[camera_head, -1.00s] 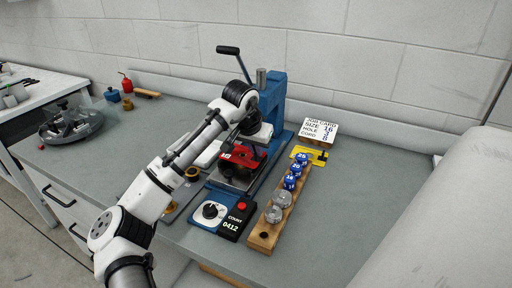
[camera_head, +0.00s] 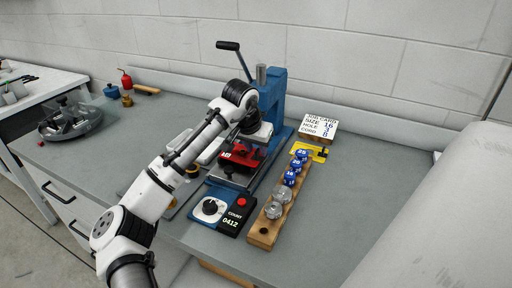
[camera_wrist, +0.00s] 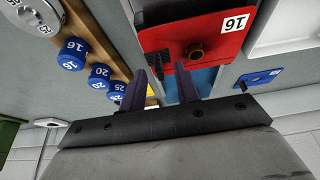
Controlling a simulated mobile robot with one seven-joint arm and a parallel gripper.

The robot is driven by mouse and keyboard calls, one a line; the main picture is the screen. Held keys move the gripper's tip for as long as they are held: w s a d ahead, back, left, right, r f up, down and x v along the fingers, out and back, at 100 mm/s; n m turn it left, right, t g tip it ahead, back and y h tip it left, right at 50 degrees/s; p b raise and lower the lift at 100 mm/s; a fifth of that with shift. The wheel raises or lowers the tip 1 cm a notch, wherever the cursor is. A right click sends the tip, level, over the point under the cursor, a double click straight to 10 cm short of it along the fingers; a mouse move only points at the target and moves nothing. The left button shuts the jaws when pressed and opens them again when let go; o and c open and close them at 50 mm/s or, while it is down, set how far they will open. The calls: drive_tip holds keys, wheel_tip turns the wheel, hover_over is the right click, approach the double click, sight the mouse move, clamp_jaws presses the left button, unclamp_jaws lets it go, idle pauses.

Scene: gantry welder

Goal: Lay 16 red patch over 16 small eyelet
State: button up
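The red patch marked 16 (camera_head: 238,153) lies under my wrist at the blue press, and its label also shows in the wrist view, where the patch (camera_wrist: 215,38) fills the upper middle. In the head view my wrist hides the fingers.
The blue press (camera_head: 272,98) with its lever stands close behind my wrist. The bench at right is clear.

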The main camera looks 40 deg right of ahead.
drive_tip(key=b+v, duration=0.2)
drive_tip(key=v, duration=1.1)
drive_tip(key=shift+a+r, duration=0.2)
drive_tip(key=shift+r, duration=0.1)
